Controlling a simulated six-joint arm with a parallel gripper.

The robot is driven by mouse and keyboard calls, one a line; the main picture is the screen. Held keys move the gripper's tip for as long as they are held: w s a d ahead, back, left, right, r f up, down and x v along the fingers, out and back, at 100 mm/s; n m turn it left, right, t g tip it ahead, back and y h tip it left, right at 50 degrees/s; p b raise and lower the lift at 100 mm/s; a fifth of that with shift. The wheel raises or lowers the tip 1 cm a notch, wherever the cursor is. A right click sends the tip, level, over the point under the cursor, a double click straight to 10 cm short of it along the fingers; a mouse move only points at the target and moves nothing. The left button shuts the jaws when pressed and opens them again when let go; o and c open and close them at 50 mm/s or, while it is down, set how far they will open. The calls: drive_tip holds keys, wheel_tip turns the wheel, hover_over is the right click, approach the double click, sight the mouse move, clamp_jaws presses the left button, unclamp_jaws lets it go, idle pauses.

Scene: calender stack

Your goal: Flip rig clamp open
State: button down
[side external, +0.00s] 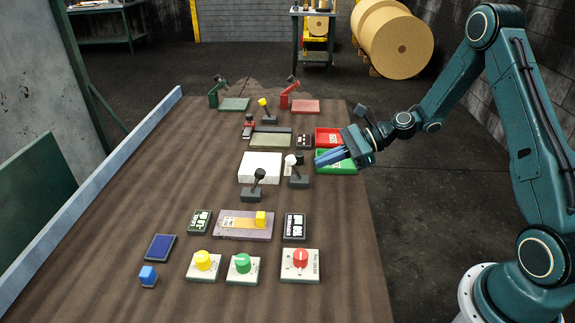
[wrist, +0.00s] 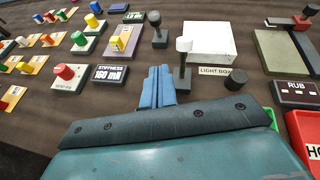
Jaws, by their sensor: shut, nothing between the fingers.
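My gripper (side external: 322,159) is shut and empty, its blue fingers pressed together above the right side of the table, over the green tray's left edge. Its fingers also show in the wrist view (wrist: 157,86). What looks like the rig clamp (side external: 248,127) is a small red and dark clamp at the left end of a grey-green plate (side external: 270,138), behind the white light box. In the wrist view the clamp (wrist: 298,22) is at the top right, by the plate (wrist: 287,52) and the RUB display (wrist: 297,93). My gripper is well apart from it. Whether its arm is down on the plate is unclear.
A white-knobbed lever (side external: 293,162) and a black lever (side external: 257,180) stand near the light box (side external: 260,167). Green (side external: 348,171) and red (side external: 321,131) trays lie at the right edge. Green (side external: 213,97) and red (side external: 284,99) upright devices stand at the back. The table's left side is mostly bare.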

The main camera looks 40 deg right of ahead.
sight(263, 170)
drive_tip(key=x, duration=0.8)
drive_tip(key=shift+w+a+f, duration=0.1)
drive_tip(key=shift+a+f, duration=0.05)
drive_tip(key=shift+a, duration=0.15)
drive_tip(key=shift+w+a+r, duration=0.2)
drive_tip(key=shift+w+a, duration=0.05)
drive_tip(key=shift+a, duration=0.2)
drive_tip(key=shift+w+a+r, duration=0.2)
drive_tip(key=shift+w+a, duration=0.05)
drive_tip(key=shift+a, duration=0.2)
drive_tip(key=shift+w+a+r, duration=0.35)
drive_tip(key=shift+w+a, duration=0.1)
drive_tip(key=shift+a, duration=0.25)
